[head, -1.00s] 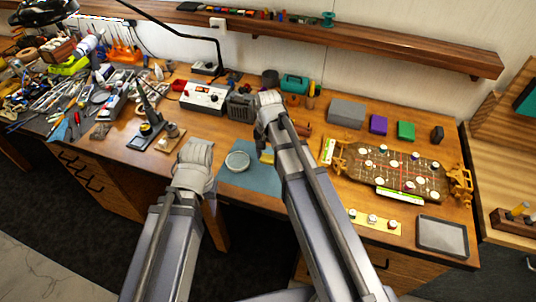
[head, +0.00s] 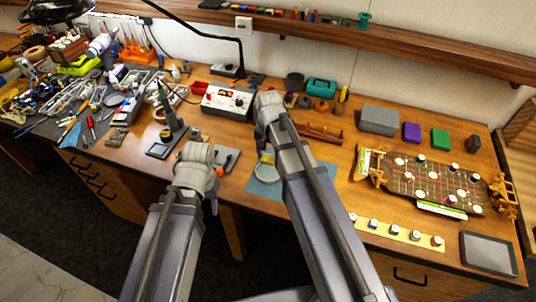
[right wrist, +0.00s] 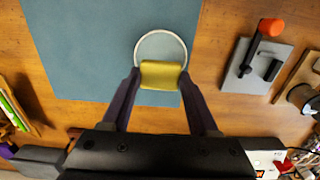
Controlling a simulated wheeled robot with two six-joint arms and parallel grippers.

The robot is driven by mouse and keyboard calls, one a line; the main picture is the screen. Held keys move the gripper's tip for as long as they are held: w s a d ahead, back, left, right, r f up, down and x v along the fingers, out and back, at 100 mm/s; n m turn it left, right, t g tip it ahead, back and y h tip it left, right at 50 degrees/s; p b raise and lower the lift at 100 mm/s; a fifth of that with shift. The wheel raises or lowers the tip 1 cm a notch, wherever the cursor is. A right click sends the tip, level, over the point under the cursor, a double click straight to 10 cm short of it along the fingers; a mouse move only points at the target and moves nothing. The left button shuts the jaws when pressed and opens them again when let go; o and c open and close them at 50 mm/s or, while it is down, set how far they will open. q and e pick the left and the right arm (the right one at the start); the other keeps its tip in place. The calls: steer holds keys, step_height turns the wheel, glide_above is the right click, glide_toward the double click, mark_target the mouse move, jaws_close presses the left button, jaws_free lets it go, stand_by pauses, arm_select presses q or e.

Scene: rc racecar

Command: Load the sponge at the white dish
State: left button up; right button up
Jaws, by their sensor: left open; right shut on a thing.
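The yellow sponge (right wrist: 160,75) is between the fingers of my right gripper (right wrist: 160,82) in the right wrist view, and the gripper is shut on it. The round white dish (right wrist: 160,33) lies on a blue mat; the sponge covers its near part in that view. I cannot tell whether they touch. In the head view the sponge (head: 267,157) shows just left of my right arm, with the dish (head: 262,171) partly hidden behind that arm. My left gripper (head: 213,192) is open and empty, low at the bench's front edge, mostly hidden by its own arm.
The blue mat (head: 262,189) has bare room around the dish. A grey block with an orange-knobbed lever (right wrist: 250,62) stands beside the mat. A soldering stand (head: 165,145), a power supply (head: 227,102) and the car chassis (head: 430,182) stand farther off.

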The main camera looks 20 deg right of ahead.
mark_target(268, 172)
steer(key=shift+w+f+b, duration=0.1)
steer(key=shift+f+b, duration=0.5)
steer(key=shift+f, duration=0.25)
step_height(268, 172, down, 4)
steer(key=b, duration=0.4)
steer(key=shift+f+b, duration=0.55)
steer(key=shift+b, duration=0.05)
stand_by(1.3)
steer(key=shift+r, duration=0.1)
step_height(268, 172, up, 7)
steer(key=p, duration=0.7)
stand_by(0.5)
steer(key=shift+f+b, duration=0.55)
steer(key=shift+f, duration=0.1)
steer(key=shift+r, duration=0.15)
